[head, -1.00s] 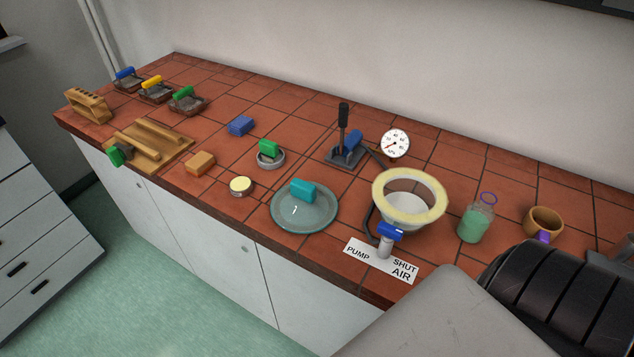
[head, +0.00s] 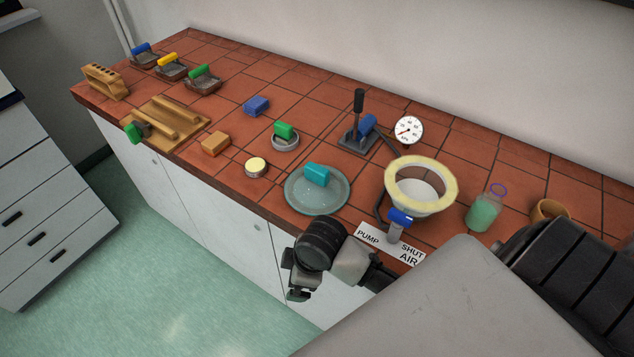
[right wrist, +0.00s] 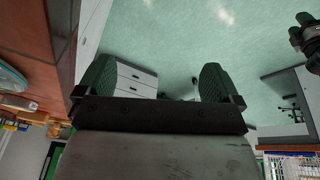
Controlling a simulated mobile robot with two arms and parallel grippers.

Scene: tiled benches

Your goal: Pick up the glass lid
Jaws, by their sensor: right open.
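The glass lid (head: 300,201) is a round, see-through greenish disc with a teal block handle (head: 317,175). In the head view it lies flat on the tiled bench near the front edge, handle up. At the left edge of the right wrist view, part of a pale round rim (right wrist: 12,82) shows, probably the lid. My right gripper (head: 292,277) is beyond the bench's front edge, below the lid in the head view and apart from it. Its two green-padded fingers stand wide apart and empty in the right wrist view (right wrist: 155,84). My left gripper is not in view.
A yellow-rimmed bowl (head: 447,187) and a blue-handled valve (head: 399,217) stand right of the lid. A round tin (head: 256,168) and a ring with a green block (head: 284,132) lie to its left. A lever pump (head: 360,135) stands behind. Bare tiles lie between these.

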